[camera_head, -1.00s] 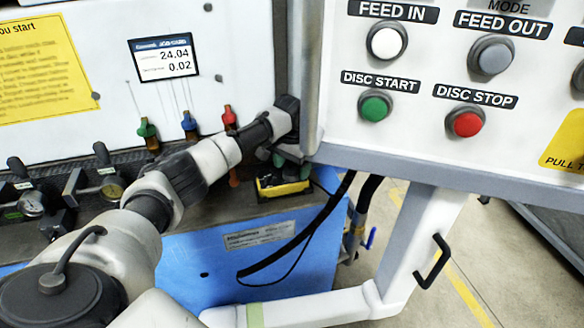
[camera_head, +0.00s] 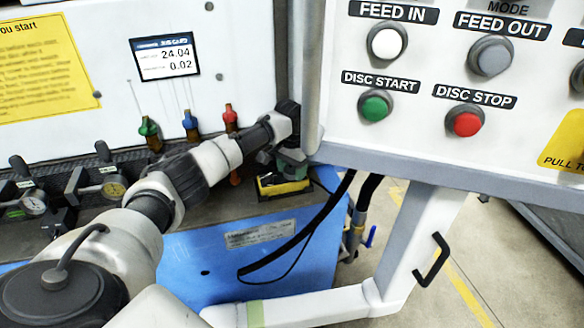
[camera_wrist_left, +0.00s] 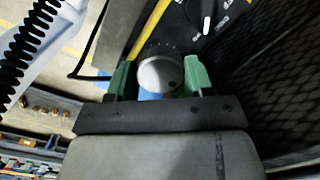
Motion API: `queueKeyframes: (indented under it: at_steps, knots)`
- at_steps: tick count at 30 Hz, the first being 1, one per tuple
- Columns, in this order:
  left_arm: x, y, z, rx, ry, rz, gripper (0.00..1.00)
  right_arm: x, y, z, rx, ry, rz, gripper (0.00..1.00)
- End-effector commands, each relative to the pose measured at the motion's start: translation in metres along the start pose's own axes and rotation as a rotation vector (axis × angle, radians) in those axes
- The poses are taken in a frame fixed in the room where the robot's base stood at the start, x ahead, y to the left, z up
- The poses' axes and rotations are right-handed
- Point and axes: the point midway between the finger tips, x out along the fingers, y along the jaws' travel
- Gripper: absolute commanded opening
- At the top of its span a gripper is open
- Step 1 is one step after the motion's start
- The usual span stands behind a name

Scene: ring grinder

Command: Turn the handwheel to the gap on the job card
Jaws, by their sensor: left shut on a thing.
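The handwheel (camera_wrist_left: 160,76) is a round silver knob with a dark graduated collar in the left wrist view. My left gripper (camera_wrist_left: 158,82) has its green fingers on either side of it and is shut on it. In the head view my left gripper (camera_head: 291,160) is beside the control panel's lower left corner, its green fingertips partly visible. The handwheel cannot be made out there. The job card (camera_head: 165,58) is a small screen on the white machine front, showing 24.04 and 0.02. My right gripper is not in view.
The control panel (camera_head: 440,150), with feed and disc buttons, stands close to the right of my left gripper. A black-and-yellow box (camera_head: 284,187) sits just below it. A dark selector knob (camera_wrist_left: 207,22) is near the handwheel.

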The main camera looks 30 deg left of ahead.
Motion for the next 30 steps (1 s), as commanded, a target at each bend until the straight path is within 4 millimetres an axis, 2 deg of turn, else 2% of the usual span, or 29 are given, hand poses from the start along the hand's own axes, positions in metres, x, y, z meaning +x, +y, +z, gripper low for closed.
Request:
queueKeyframes:
  at_steps: [11, 18, 30]
  knots:
    - [-0.007, 0.001, 0.0, -0.196, -0.002, 0.002, 0.28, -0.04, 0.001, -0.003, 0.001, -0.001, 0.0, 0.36]
    - [-0.007, 0.001, 0.0, -0.42, -0.003, 0.003, 0.28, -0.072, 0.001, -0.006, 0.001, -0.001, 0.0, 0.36]
    - [-0.005, 0.001, 0.0, -0.801, -0.002, 0.003, 0.28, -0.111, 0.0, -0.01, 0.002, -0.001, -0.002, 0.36]
